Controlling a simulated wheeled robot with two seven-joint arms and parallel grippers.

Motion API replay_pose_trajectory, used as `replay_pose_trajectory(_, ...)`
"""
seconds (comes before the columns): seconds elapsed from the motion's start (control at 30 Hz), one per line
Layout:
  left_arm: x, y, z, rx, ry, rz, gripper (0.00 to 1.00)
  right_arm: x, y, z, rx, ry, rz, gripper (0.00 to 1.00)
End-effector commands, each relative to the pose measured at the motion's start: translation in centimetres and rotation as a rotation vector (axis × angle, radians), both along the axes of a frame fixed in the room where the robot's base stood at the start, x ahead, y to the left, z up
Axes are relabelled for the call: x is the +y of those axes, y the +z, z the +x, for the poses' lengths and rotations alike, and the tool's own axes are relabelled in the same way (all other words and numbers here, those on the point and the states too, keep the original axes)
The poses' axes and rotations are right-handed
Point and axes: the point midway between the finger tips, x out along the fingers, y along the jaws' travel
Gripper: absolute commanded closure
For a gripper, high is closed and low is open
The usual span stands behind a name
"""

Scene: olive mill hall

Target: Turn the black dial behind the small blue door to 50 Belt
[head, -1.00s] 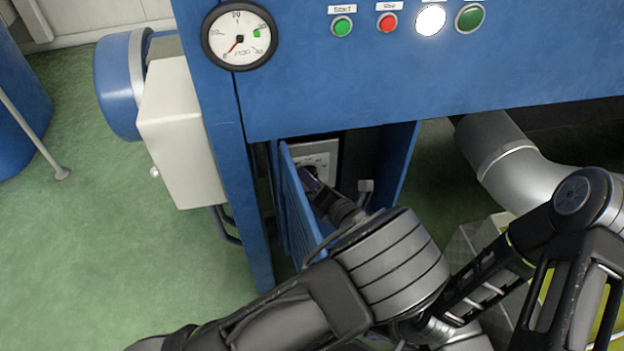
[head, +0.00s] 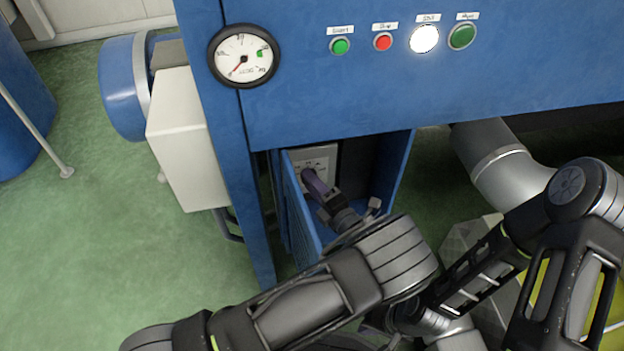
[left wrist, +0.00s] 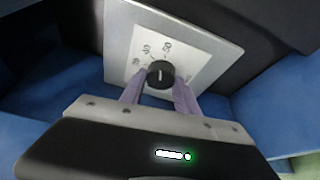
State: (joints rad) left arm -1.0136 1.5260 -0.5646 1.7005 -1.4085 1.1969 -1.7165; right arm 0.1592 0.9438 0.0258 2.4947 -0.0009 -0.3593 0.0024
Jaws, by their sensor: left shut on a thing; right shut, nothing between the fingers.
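The black dial (left wrist: 160,74) sits on a pale plate (left wrist: 196,46) with printed numbers inside the small cabinet. A short white mark on it points roughly up in the left wrist view, but I cannot read surely which number it meets. My left gripper (head: 308,174) reaches into the cabinet. Its purple fingers (left wrist: 158,92) are shut on the dial, one on each side. The small blue door (head: 300,215) stands open at the left of the compartment. In the head view the fingers hide the dial. My right arm shows at the right, but its gripper is out of sight.
A blue machine front (head: 330,95) with a round gauge (head: 243,56) and several buttons overhangs the compartment. The cabinet's right wall (head: 395,170) is close to my left wrist. A grey pipe (head: 500,165) lies to the right. Green floor (head: 90,250) is free at the left.

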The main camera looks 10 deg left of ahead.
Motion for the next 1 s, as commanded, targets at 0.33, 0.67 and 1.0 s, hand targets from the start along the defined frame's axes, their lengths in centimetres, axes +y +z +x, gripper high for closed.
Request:
replay_pose_trajectory(0.33, 0.01, -0.23, -0.05, 0.063, 0.000, 0.143, 1.00, 0.04, 0.13, -0.04, 0.000, 0.001, 0.001, 1.00)
replay_pose_trajectory(0.67, 0.00, -0.19, -0.05, 0.071, 0.000, 0.162, 1.00, 0.03, 0.13, -0.04, 0.001, 0.000, 0.000, 1.00)
replay_pose_trajectory(1.0, 0.00, -0.14, -0.03, 0.069, 0.000, 0.162, 0.46, 0.02, 0.13, -0.03, 0.001, 0.000, 0.000, 1.00)
